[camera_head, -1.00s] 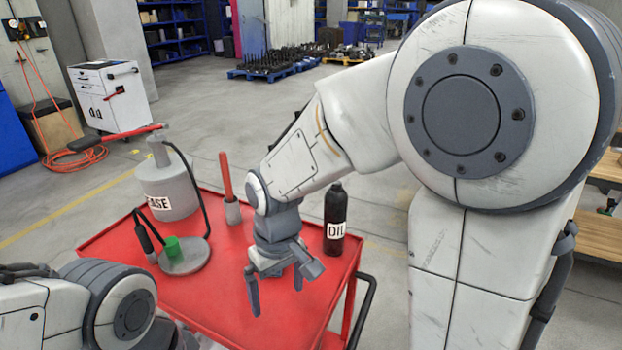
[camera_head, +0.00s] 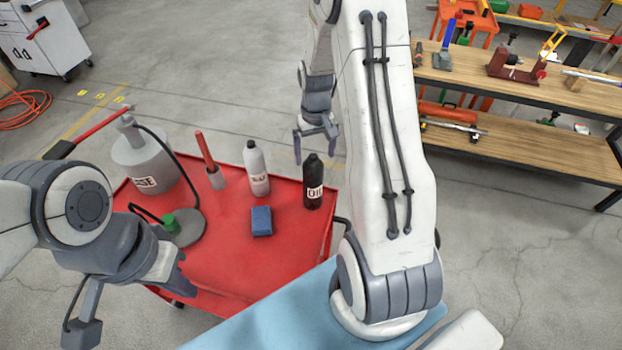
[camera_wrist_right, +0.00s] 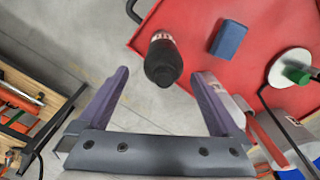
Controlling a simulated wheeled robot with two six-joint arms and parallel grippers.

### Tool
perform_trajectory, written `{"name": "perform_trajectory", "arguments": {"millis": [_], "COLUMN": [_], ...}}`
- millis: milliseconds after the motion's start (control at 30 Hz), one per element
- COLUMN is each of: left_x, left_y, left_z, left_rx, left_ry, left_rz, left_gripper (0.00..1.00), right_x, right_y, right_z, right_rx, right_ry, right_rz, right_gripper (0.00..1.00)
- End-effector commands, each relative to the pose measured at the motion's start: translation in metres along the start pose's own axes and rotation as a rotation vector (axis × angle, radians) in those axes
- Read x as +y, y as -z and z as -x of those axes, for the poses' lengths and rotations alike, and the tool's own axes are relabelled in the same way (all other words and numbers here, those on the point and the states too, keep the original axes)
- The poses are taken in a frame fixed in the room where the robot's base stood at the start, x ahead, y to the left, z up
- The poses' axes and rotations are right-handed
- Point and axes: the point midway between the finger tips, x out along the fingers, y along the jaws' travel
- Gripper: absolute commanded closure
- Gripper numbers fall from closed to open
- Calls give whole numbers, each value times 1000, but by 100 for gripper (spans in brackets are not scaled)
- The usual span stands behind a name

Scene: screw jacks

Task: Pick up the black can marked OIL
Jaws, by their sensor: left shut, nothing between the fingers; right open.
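The black can marked OIL (camera_head: 313,187) stands upright near the right edge of the red tabletop in the head view. My right gripper (camera_head: 315,156) is open and empty behind the can, toward the far side. In the right wrist view, the dark can top (camera_wrist_right: 163,62) shows between the open fingertips of my right gripper (camera_wrist_right: 158,74) and just past them. I see no contact; the fingers look apart from the can. My left gripper (camera_head: 172,270) is shut and empty at the table's left front, partly hidden by its wrist.
On the red table (camera_head: 225,268) stand a grey bottle (camera_head: 257,170), a blue block (camera_head: 261,221), a red-handled tool (camera_head: 207,160) and a large grey grease container (camera_head: 146,163) with a hose. A wooden workbench (camera_head: 510,75) stands at the right. Open floor lies behind the table.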

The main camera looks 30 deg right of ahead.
Motion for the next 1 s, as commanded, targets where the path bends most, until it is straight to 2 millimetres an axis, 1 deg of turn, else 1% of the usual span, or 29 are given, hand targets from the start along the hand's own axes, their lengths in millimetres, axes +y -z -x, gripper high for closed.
{"name": "perform_trajectory", "arguments": {"millis": [100, 267, 467, 500, 600, 700, 900, 933, 967, 1000], "left_x": [0, 1, 2, 2, 2, 2, 2, 2, 2, 2], "left_y": [0, 0, 1, 2, 2, 2, 2, 2, 2, 2], "left_z": [4, 9, 25, 25, 28, 28, 27, 27, 27, 27], "left_rx": [0, 0, 0, 0, 0, 0, 0, 0, 0, 0], "left_ry": [0, 0, 0, 0, 0, 0, 0, 0, 0, 0], "left_rz": [0, 0, 1, 1, 0, -1, -1, -1, -1, -1], "left_gripper": [100, 100, 100, 100, 100, 100, 100, 100, 100, 100], "right_x": [-1, -3, -9, -9, -8, -8, -8, -8, -8, -8], "right_y": [-1, 0, 1, 1, 2, 2, 2, 2, 2, 2], "right_z": [-12, -22, -46, -53, -63, -68, -68, -68, -68, -68], "right_rx": [-3, -3, -5, -5, -2, 0, 1, 1, 1, 1], "right_ry": [0, 1, 1, 1, 0, 0, 0, 0, 0, 0], "right_rz": [0, 2, 6, 6, 5, 5, 5, 5, 4, 4], "right_gripper": [0, 0, 0, 0, 0, 0, 0, 8, 19, 34]}}
